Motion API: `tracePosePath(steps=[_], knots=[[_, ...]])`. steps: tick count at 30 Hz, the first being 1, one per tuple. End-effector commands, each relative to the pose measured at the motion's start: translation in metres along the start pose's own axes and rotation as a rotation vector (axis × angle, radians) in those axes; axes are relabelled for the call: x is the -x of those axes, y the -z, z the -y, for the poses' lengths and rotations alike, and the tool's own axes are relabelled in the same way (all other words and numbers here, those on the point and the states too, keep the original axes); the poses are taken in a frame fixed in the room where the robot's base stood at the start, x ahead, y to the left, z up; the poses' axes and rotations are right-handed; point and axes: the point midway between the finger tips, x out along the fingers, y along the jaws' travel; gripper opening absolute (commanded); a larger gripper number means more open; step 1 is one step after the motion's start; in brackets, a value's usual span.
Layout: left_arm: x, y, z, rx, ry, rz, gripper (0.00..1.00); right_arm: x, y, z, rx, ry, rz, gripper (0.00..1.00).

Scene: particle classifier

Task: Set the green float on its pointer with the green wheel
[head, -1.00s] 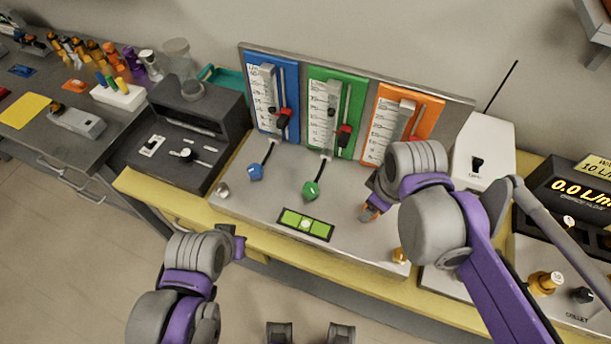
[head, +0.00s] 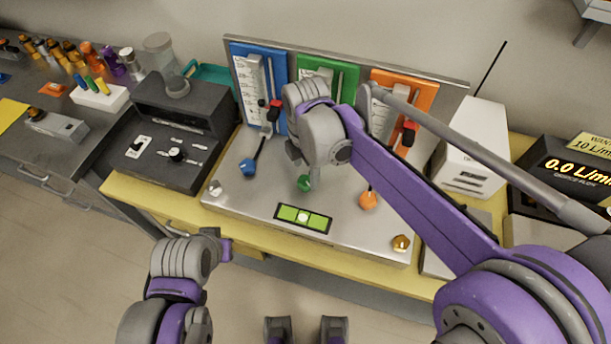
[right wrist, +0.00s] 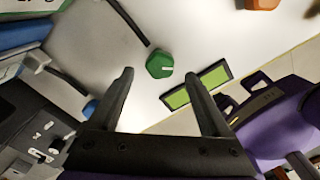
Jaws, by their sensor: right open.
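The green wheel (head: 304,183) sits on the steel base plate below the green panel (head: 322,66). My right forearm and wrist cover the lower part of that panel, so its float and red pointer are hidden. My right gripper is mostly hidden behind its own wrist in the head view, just above the green wheel. In the right wrist view my right gripper (right wrist: 158,80) is open and empty, and the green wheel (right wrist: 160,64) lies beyond and between its fingertips, seemingly apart from them. My left gripper (head: 226,248) is low at the left, away from the panels.
A blue wheel (head: 248,168) and an orange wheel (head: 368,200) flank the green one. A green spirit level (head: 303,217) lies in front, with a brass knob (head: 401,243) at the right. A blue panel (head: 257,85) and an orange panel (head: 405,95) stand on either side.

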Motion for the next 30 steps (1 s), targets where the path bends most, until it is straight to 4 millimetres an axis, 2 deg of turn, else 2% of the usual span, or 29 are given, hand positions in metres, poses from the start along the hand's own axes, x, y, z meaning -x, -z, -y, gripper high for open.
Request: tracePosePath(steps=[3,6,17,20,30], knots=[[-0.001,-0.001,0.0,0.0,0.0,0.001,0.0,-0.018,0.0,0.0,-0.001,0.0,0.0,0.82],[-0.002,-0.002,0.0,0.0,0.0,0.001,0.0,-0.028,0.0,0.0,-0.001,0.0,0.0,0.82],[-0.002,-0.002,0.0,0.0,0.0,0.001,0.0,-0.033,0.0,0.0,-0.002,-0.001,0.0,0.82],[-0.002,-0.002,0.0,0.0,0.0,0.001,0.0,-0.033,0.0,0.0,-0.002,-0.001,0.0,0.67],[-0.002,-0.002,0.0,0.0,0.0,0.001,0.0,-0.033,0.0,0.0,-0.002,-0.001,0.0,0.06]])
